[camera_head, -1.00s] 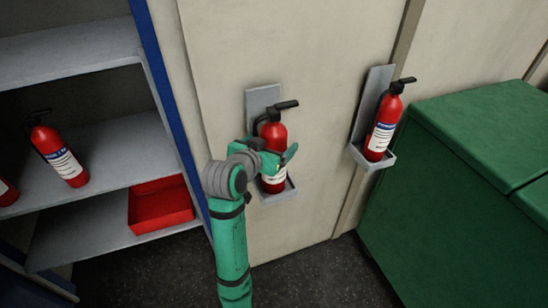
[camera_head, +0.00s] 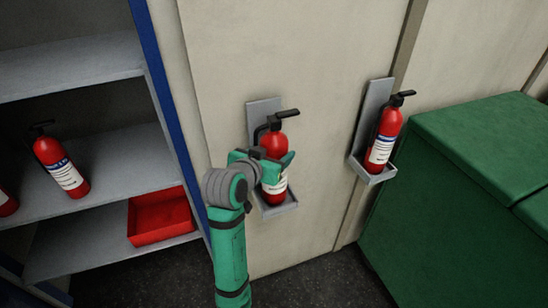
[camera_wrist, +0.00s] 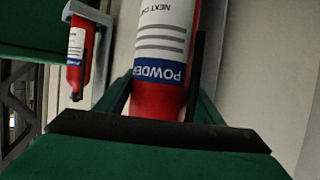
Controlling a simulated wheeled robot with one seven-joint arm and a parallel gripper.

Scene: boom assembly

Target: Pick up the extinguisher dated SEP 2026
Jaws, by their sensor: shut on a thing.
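A red extinguisher (camera_head: 273,146) with a black handle stands in a grey wall bracket (camera_head: 264,108) at the middle of the head view. My gripper (camera_head: 279,160) is shut on this extinguisher around its body. In the wrist view the same extinguisher (camera_wrist: 165,100) is between my fingers, with its label upside down reading "POWDER" and part of "NEXT"; its date cannot be read. A second red extinguisher (camera_head: 386,130) stands in another wall bracket (camera_head: 363,165) to the right. It also shows in the wrist view (camera_wrist: 75,48), at upper left.
A shelf unit (camera_head: 110,137) at left holds another extinguisher (camera_head: 59,162), part of one more (camera_head: 5,203) at the picture edge, and an open red tray (camera_head: 160,217). A green chest (camera_head: 470,165) fills the right side.

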